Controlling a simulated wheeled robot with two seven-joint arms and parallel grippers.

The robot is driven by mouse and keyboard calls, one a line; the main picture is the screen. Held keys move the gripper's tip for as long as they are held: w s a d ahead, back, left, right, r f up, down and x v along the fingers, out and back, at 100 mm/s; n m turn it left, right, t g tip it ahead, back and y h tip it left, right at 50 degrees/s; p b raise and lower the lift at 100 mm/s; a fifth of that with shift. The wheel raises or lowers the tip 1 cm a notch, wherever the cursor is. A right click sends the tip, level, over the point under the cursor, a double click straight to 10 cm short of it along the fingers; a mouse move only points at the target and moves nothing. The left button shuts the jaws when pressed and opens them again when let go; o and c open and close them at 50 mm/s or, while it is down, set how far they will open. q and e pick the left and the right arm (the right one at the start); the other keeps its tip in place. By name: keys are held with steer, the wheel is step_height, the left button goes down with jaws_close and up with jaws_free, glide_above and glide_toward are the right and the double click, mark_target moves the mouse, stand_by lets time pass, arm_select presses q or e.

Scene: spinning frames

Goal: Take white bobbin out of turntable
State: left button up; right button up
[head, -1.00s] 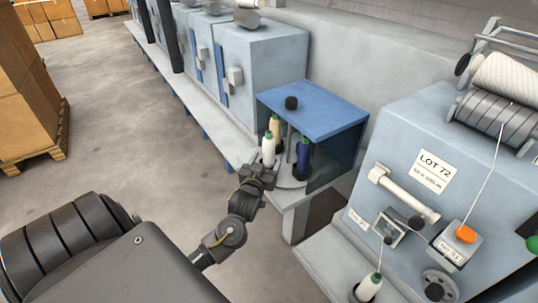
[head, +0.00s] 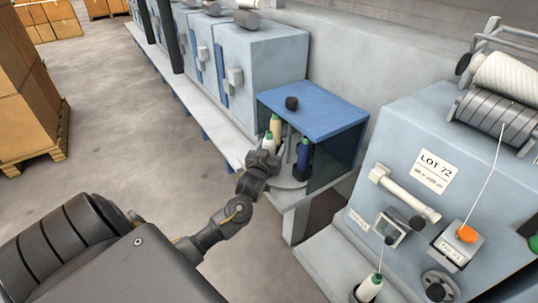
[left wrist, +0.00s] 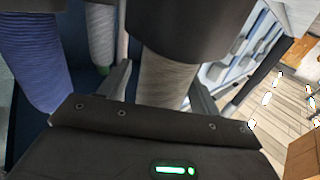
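The white bobbin (head: 268,142) stands at the near-left edge of the turntable (head: 291,183), under the blue-roofed box. My left gripper (head: 263,160) is right at it and hides its lower part in the head view. In the left wrist view the white bobbin (left wrist: 165,78) lies between the two fingers (left wrist: 160,92). The fingers look open, with a narrow gap on the left side; contact on the right is unclear. A cream bobbin (head: 275,124) stands behind it and a blue bobbin (head: 304,153) to its right. My right gripper is out of view.
The blue roof (head: 314,108) with a black knob covers the turntable closely. A dark side panel (head: 338,157) closes its right. The LOT 72 machine (head: 440,190) stands at right, with another white bobbin (head: 369,287) below.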

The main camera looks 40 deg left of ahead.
arm_select(q)
steer(key=c, duration=1)
steer(key=shift+c, duration=0.2)
steer(key=shift+r, duration=0.15)
